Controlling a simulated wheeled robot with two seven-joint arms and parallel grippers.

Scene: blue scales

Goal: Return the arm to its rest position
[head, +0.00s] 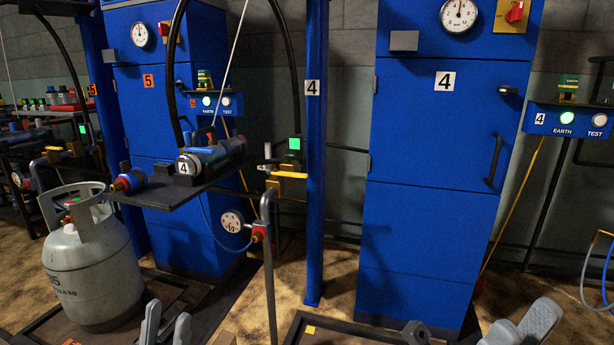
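My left gripper (166,326) is at the bottom edge, left of centre. Its two grey fingertips point up with a gap between them and nothing in it. My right gripper (520,328) is at the bottom edge on the right, in front of the blue cabinet marked 4 (417,230). Its two grey fingers stand apart and I see nothing held between them. Both arms behind the grippers are cut off by the frame's lower edge.
A grey gas cylinder (90,265) stands at the left. A dark shelf (165,195) holds a device marked 4. A blue post (316,160) and a gauge on a grey pipe (269,270) stand near the middle. A blue EARTH/TEST panel (567,121) is at the right.

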